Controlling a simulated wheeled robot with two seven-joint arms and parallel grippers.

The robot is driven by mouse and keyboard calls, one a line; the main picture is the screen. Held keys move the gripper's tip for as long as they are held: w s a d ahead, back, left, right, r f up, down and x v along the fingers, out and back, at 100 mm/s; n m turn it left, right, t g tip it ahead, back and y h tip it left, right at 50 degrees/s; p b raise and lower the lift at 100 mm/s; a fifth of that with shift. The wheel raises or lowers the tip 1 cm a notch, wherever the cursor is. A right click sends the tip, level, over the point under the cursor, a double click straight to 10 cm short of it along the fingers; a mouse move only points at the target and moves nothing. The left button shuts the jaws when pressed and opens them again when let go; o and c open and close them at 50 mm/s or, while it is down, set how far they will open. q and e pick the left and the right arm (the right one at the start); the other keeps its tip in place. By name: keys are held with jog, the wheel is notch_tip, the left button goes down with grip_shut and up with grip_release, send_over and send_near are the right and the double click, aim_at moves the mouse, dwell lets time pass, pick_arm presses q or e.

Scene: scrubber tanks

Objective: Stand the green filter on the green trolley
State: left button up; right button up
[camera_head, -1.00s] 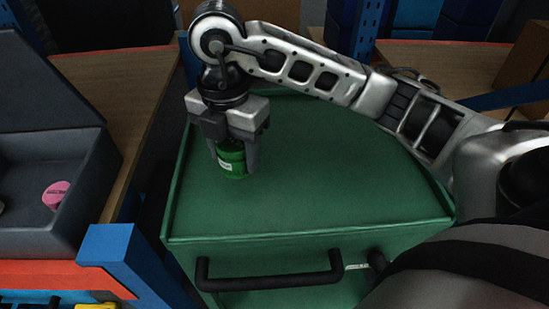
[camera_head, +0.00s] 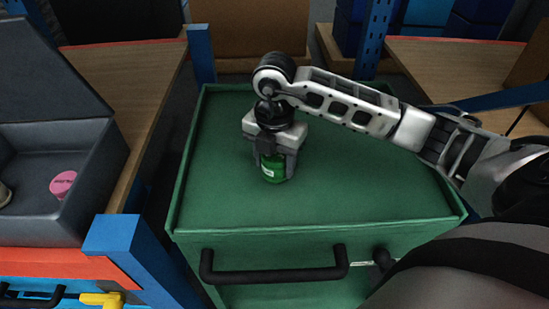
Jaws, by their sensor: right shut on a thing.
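The green filter (camera_head: 273,174) is a small green cylinder with a pale label, upright at the left-middle of the green trolley's top. My right gripper (camera_head: 276,165) points down and is shut on the filter, its fingers on either side. The filter's upper part is hidden by the gripper. Its base appears at or very near the trolley surface; I cannot tell if it touches. The green trolley (camera_head: 370,195) has a flat top with a low rim and a black handle in front. My left gripper is not in view.
A dark grey open box (camera_head: 85,205) on the left holds a pink round item (camera_head: 63,184). A blue post (camera_head: 120,245) stands at the trolley's front left. Wooden shelves (camera_head: 130,80) flank the trolley. The trolley top around the filter is clear.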

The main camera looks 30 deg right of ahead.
jog(key=shift+f, duration=0.1)
jog(key=o, duration=0.5)
jog(key=shift+f, duration=0.1)
jog(key=o, duration=0.5)
jog(key=shift+c, duration=0.2)
